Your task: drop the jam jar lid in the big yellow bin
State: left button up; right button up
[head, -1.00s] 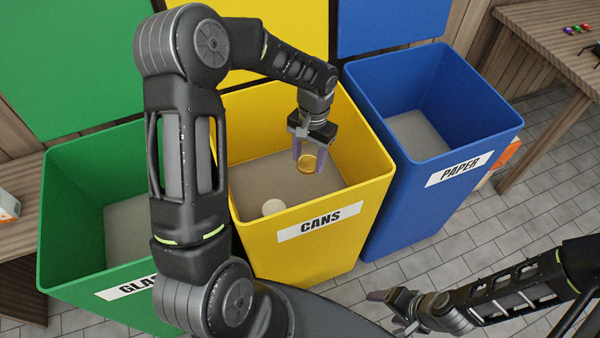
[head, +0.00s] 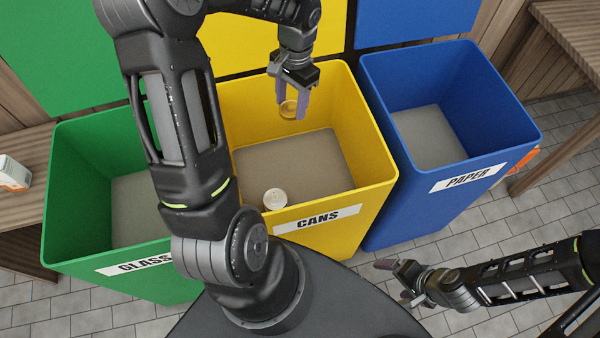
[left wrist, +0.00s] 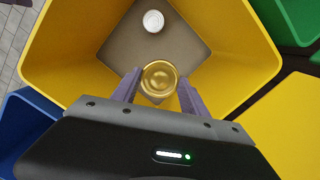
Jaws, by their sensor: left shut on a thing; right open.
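The jam jar lid (head: 288,109) is a small round gold disc. My left gripper (head: 290,103) is shut on it and holds it over the big yellow bin (head: 375,165), labelled CANS. In the left wrist view the lid (left wrist: 159,78) sits between the two purple fingertips, with the grey floor of the yellow bin (left wrist: 235,60) below. My right gripper (head: 398,280) is open and empty at the lower right, outside the bins.
A whitish round can (head: 275,199) is inside the yellow bin near its front wall. A green GLASS bin (head: 75,200) stands on the left and a blue PAPER bin (head: 450,110) on the right. A carton (head: 14,173) is on the left bench.

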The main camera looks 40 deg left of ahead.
pick_arm(q)
notch_tip(320, 180, down, 5)
jog(key=b, duration=0.3)
jog(key=o, duration=1.5)
jog(key=r, duration=0.5)
jog(key=w+r, duration=0.1)
jog(key=r, duration=0.1)
jog(key=shift+d+r+b, duration=0.1)
jog(key=shift+r+b, duration=0.2)
jog(key=shift+r, duration=0.05)
